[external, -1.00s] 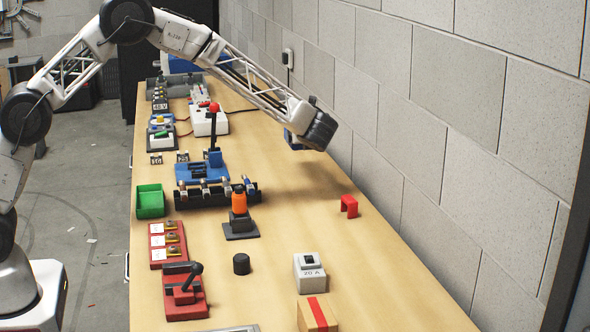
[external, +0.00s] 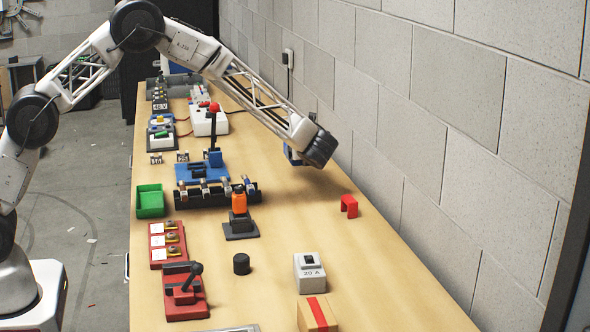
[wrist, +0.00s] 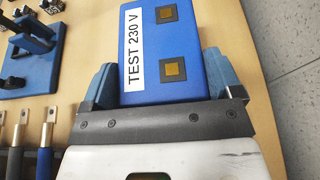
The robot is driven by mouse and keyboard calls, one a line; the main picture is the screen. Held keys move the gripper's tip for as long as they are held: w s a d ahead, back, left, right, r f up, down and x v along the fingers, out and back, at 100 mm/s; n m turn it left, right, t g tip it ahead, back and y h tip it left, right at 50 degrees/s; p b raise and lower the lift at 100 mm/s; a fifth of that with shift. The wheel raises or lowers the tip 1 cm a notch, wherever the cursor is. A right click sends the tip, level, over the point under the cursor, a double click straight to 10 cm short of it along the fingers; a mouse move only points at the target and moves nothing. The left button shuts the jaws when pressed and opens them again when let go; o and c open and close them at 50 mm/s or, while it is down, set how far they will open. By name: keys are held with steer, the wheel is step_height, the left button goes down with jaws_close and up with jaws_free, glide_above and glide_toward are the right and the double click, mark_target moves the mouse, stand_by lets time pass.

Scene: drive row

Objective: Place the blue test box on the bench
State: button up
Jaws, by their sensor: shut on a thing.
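The blue test box (wrist: 182,80) fills the top middle of the wrist view. It has a white label reading "TEST 230 V" and two square gold contacts. My gripper (wrist: 165,85) is shut on it, with one blue finger on each side. In the external view my gripper (external: 297,157) hangs low over the back right part of the wooden bench (external: 300,225), near the wall. The box is mostly hidden there behind my wrist. I cannot tell whether its underside touches the bench.
A blue lever switch (external: 203,172) with a black clip rail stands left of my gripper. A red bracket (external: 349,206) lies in front and to the right. An orange-topped part (external: 239,203) stands nearer the camera. The grey block wall (external: 430,120) borders the bench on the right.

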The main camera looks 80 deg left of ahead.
steer(key=shift+f, duration=0.55)
steer(key=shift+f, duration=0.1)
steer(key=shift+f, duration=1.8)
steer(key=shift+f, duration=0.15)
steer(key=o, duration=1)
steer(key=v, duration=1.2)
steer(key=shift+r, duration=0.25)
